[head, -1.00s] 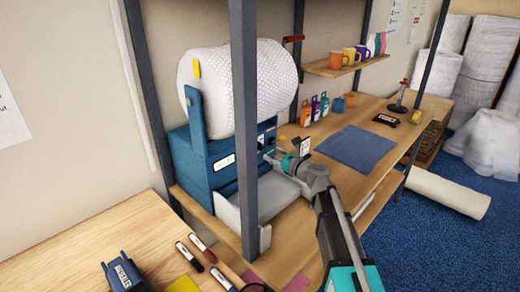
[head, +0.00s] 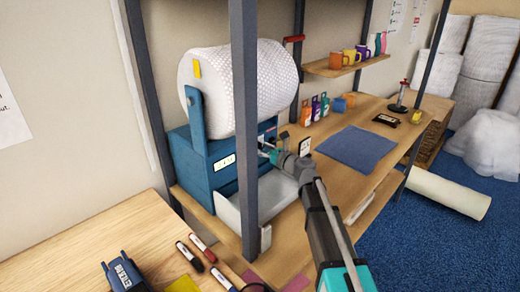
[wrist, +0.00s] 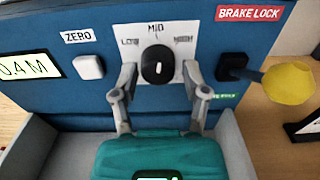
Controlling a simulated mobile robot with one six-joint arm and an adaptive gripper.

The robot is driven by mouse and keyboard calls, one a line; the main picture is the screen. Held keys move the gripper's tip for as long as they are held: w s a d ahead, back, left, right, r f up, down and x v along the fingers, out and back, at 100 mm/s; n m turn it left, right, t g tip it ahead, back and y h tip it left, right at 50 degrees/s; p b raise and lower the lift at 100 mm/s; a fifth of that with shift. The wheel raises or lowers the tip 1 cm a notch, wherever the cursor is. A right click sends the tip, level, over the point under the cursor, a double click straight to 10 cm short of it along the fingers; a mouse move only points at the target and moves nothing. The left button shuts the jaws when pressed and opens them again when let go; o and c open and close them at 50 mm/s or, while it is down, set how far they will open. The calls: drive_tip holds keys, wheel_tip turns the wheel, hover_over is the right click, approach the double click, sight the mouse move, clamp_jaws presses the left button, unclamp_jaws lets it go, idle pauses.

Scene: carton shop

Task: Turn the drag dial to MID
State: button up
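The drag dial (wrist: 157,66) is a round black knob on a white plate in the wrist view. LOW is printed at its left, MID above it and a blurred label at its right. A short white mark shows on the knob, but I cannot tell surely which label it points to. My gripper (wrist: 159,84) is open, with one finger on each side of the dial and gaps between fingers and knob. In the head view my gripper (head: 267,153) is at the front of the blue machine (head: 205,170), and the dial is not clearly visible there.
A white ZERO button (wrist: 88,67) and a display (wrist: 30,68) lie left of the dial. A yellow-ended brake lock lever (wrist: 288,84) juts out at the right. A grey upright post (head: 245,120) stands before the machine. A bubble-wrap roll (head: 275,85) sits above it.

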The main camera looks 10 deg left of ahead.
clamp_jaws()
drive_tip(key=shift+w+n, duration=0.1)
drive_tip(key=shift+n, duration=0.9)
drive_tip(key=shift+o, duration=2.2)
unclamp_jaws()
drive_tip(key=shift+d, duration=0.1)
